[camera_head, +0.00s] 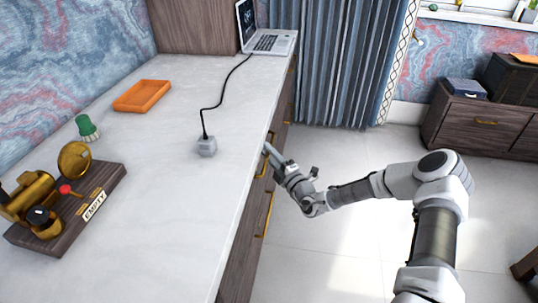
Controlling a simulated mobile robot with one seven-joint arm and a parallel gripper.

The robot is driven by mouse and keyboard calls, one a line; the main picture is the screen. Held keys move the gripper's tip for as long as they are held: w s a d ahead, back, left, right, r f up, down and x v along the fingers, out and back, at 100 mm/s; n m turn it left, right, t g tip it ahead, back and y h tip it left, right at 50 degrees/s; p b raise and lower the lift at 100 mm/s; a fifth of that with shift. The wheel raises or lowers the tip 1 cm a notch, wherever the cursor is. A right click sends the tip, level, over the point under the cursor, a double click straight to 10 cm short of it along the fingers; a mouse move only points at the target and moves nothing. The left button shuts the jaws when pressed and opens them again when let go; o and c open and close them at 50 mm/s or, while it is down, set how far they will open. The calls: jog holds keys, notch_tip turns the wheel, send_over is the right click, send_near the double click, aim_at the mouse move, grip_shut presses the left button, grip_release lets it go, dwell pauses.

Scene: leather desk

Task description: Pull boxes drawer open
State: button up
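The grey-white desk (180,190) has dark wooden drawer fronts (243,262) with gold handles along its right side, seen at a steep angle. One gold handle (265,213) shows nearer me, below the desk edge. Another gold handle (262,168) is right beside my gripper, partly hidden. My gripper (269,150) is at the drawer fronts, just below the desk's edge, pointing toward them. Its fingertips are small and overlap the drawer front, so I cannot tell whether they are open or shut on a handle. No drawer visibly stands out. I cannot tell which drawer is the boxes drawer.
On the desk are a laptop (268,42), an orange tray (142,96), a grey block with a black cable (206,147), a green-topped object (87,127) and a brass device on a wooden base (100,182). Open floor (330,245) lies right of the desk. A cabinet (475,121) stands at the back right.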

jog(key=shift+c, duration=0.3)
grip_shut()
dwell(1.2)
